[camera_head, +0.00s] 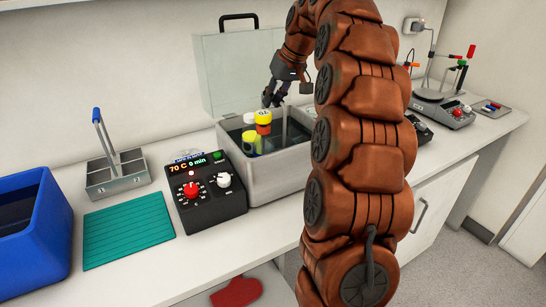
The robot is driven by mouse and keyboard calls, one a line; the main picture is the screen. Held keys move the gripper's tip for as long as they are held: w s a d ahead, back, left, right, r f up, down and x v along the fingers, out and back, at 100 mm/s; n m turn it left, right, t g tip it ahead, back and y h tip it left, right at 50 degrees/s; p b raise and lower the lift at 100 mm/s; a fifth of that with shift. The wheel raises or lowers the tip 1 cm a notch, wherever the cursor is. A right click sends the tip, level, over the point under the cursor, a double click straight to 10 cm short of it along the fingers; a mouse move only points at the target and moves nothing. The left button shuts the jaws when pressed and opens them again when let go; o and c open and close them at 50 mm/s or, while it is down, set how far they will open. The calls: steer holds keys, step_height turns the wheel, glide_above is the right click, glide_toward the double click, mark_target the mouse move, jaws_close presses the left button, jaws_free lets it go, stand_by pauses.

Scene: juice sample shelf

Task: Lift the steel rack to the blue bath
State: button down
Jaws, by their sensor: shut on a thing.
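The steel rack (118,181) stands on the counter at the left, with an upright blue-topped handle (97,116). Its compartments look empty. The blue bath (38,243), an open blue tub with dark liquid, is at the far left. My gripper (268,103) is over the grey heated bath, away from the rack. It appears shut on the yellow-capped orange bottle (263,128), though the contact is small and partly hidden. A second yellow bottle (251,141) is lower in the grey bath beside it.
The grey bath (275,180) has its lid (222,75) raised behind. A control box (207,205) reading 70 C and 0 min stands before it. A teal mat (128,230) lies before the rack. My arm hides part of the right counter, where a scale (437,108) stands.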

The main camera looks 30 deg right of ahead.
steer(key=shift+r, duration=0.2)
stand_by(0.3)
steer(key=shift+w+r, duration=0.1)
steer(key=shift+r, duration=2.2)
step_height(320, 180, up, 4)
steer(key=shift+f+p, duration=0.1)
steer(key=shift+p, duration=1.15)
steer(key=shift+r+p, duration=0.7)
step_height(320, 180, up, 6)
steer(key=p, duration=0.5)
steer(key=shift+f+p, duration=0.25)
steer(key=shift+p, duration=0.05)
steer(key=shift+a, duration=0.1)
